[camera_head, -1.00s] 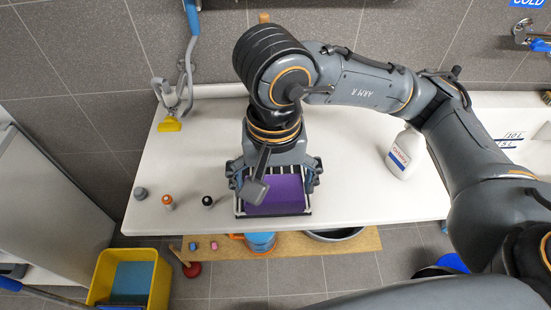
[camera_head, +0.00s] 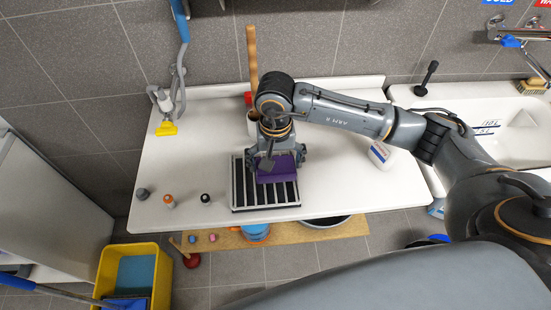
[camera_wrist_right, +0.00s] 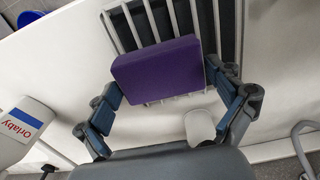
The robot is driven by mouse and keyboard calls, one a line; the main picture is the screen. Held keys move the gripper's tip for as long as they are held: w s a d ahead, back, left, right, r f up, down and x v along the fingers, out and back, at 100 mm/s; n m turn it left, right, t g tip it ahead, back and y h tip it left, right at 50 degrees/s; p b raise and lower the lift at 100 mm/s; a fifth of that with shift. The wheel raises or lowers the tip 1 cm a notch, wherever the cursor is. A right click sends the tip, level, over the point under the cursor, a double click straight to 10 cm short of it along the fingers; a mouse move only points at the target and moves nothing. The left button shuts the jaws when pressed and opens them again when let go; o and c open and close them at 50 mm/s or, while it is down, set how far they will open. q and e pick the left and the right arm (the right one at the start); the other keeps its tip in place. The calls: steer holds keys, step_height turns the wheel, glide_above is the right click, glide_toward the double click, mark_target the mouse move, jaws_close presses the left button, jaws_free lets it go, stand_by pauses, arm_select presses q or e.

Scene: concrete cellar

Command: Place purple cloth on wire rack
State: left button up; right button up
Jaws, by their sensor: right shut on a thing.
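The purple cloth (camera_head: 275,172) is a flat block-like piece over the far right part of the wire rack (camera_head: 238,190). My right gripper (camera_head: 277,158) is shut on the cloth, with a finger at each side. In the right wrist view the cloth (camera_wrist_right: 158,68) sits between the two blue-padded fingers (camera_wrist_right: 170,100), with rack bars (camera_wrist_right: 182,18) beyond it. I cannot tell whether the cloth touches the bars. My left gripper is not in view.
A spray bottle (camera_head: 380,154) stands right of the rack, under my arm. A white container (camera_head: 252,124) with a wooden handle (camera_head: 252,60) is behind the gripper. A sink (camera_head: 510,135) lies to the right. The counter's left side has free room.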

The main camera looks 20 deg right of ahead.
mark_target(276, 165)
steer(key=shift+f, duration=0.4)
steer(key=shift+f+b, duration=0.25)
steer(key=shift+b, duration=0.05)
steer(key=o, duration=0.7)
steer(key=shift+r, duration=0.1)
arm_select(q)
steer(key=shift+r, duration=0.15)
arm_select(e)
steer(key=shift+r, duration=0.1)
steer(key=shift+r+p, duration=0.2)
steer(key=shift+p, duration=0.25)
arm_select(q)
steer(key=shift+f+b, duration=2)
steer(key=shift+b, duration=0.35)
arm_select(e)
step_height(276, 165, up, 12)
steer(key=shift+f, duration=0.15)
